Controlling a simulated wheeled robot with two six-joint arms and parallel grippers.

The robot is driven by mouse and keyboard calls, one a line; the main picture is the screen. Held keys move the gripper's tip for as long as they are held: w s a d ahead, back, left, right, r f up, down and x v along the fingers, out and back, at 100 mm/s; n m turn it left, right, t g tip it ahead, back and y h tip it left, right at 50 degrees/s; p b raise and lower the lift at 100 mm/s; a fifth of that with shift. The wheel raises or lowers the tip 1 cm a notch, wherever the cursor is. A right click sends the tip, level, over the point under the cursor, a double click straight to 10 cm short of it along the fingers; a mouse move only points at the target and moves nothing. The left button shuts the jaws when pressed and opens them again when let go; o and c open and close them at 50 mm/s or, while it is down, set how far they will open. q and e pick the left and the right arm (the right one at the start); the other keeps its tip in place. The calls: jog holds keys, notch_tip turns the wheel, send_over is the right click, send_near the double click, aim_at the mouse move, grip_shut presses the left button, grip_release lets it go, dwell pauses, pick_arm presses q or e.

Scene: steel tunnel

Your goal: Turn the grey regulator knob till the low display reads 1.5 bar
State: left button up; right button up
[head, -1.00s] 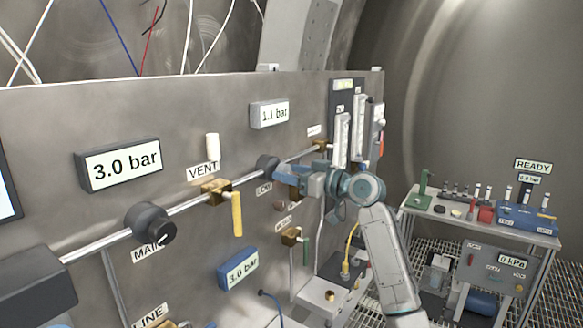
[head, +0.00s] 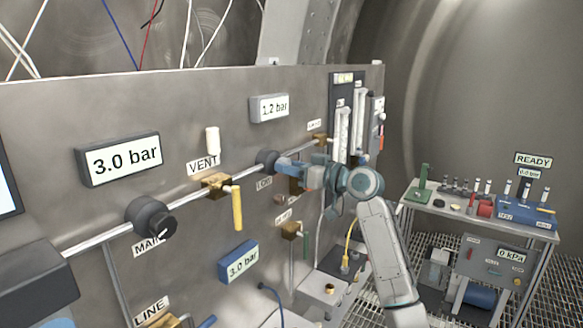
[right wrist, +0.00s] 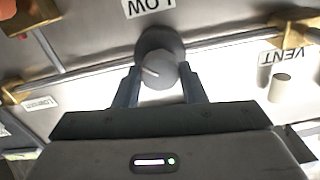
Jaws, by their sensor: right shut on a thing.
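The grey regulator knob (right wrist: 157,72) shows in the right wrist view below the LOW label (right wrist: 150,6), which appears upside down. Its body (head: 267,160) sits on the pipe along the panel in the head view. My right gripper (right wrist: 158,82) is shut on the knob, one finger on each side. In the head view the right gripper (head: 284,166) hides most of the knob's front. The low display (head: 269,108) above it reads 1.2 bar. My left gripper is not in view.
A dark MAIN knob (head: 152,219) and a yellow-handled VENT valve (head: 236,207) sit left along the pipe. A large display (head: 120,159) and a blue one (head: 238,264) both read 3.0 bar. A bench (head: 480,222) with instruments stands at right.

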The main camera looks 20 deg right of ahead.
jog(key=shift+m+p, duration=1.05)
jog(key=shift+m, duration=2.25)
jog(key=o, duration=1)
jog(key=shift+b+v, duration=2.65)
jog(key=shift+v, duration=2.75)
